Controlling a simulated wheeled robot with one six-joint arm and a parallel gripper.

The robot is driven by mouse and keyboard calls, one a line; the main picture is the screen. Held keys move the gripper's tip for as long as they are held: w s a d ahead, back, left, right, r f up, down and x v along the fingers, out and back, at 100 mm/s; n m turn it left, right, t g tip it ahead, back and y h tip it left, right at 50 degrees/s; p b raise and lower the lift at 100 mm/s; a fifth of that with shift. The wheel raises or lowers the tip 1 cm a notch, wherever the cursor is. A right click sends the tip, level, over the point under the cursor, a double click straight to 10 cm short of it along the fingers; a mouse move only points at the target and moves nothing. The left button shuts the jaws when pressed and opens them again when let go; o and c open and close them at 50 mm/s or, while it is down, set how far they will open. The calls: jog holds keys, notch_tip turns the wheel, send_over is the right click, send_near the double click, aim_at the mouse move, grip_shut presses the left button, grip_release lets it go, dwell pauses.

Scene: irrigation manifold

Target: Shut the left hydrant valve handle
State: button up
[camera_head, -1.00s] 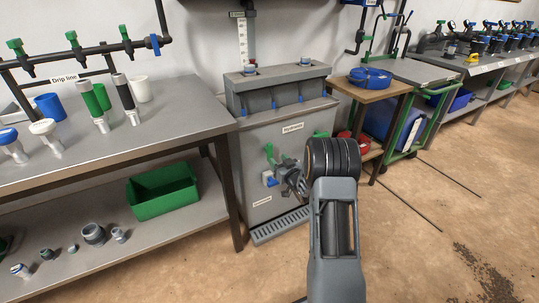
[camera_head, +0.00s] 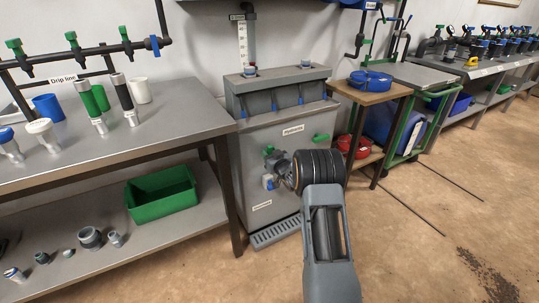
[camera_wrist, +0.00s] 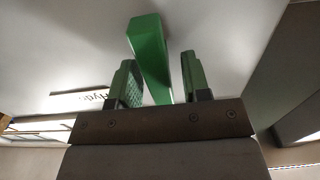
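The left hydrant valve handle (camera_head: 269,151) is a green lever on the front of the grey hydrant cabinet (camera_head: 255,145). In the head view my gripper (camera_head: 275,170) is at it, and the wrist hides part of the lever. In the wrist view the green handle (camera_wrist: 150,50) stands tilted between the two fingers of my gripper (camera_wrist: 157,62). The fingers are apart, with narrow gaps showing beside the handle, so they look open around it. Whether a finger touches it I cannot tell.
A second green handle (camera_head: 321,138) is to the right on the cabinet. A blue fitting (camera_head: 268,182) is just below the left handle. A bench (camera_head: 150,140) stands to the left, and a wooden table (camera_head: 375,94) to the right. The floor at right is largely clear.

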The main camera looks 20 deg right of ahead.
grip_shut()
jog(key=shift+m, duration=0.3)
jog(key=m+p, duration=0.1)
jog(key=m, duration=0.2)
jog(key=shift+d+m+p, duration=0.2)
jog(key=shift+m+p, duration=0.15)
jog(key=shift+m, duration=0.05)
jog(key=m+p, duration=0.1)
jog(key=m, duration=0.4)
jog(key=shift+d+f+m+p, duration=0.1)
jog(key=shift+d+m+p, duration=0.1)
jog(key=shift+m+p, duration=0.15)
jog(key=m+p, duration=0.1)
jog(key=m, duration=0.3)
jog(key=shift+f, duration=0.15)
jog(key=shift+d+f+m+p, duration=0.15)
jog(key=shift+m+p, duration=0.6)
jog(key=shift+m, duration=1.4)
jog(key=c, duration=0.8)
grip_release()
jog(key=shift+f+m, duration=0.1)
jog(key=shift+m, duration=0.2)
jog(key=shift+o, duration=0.2)
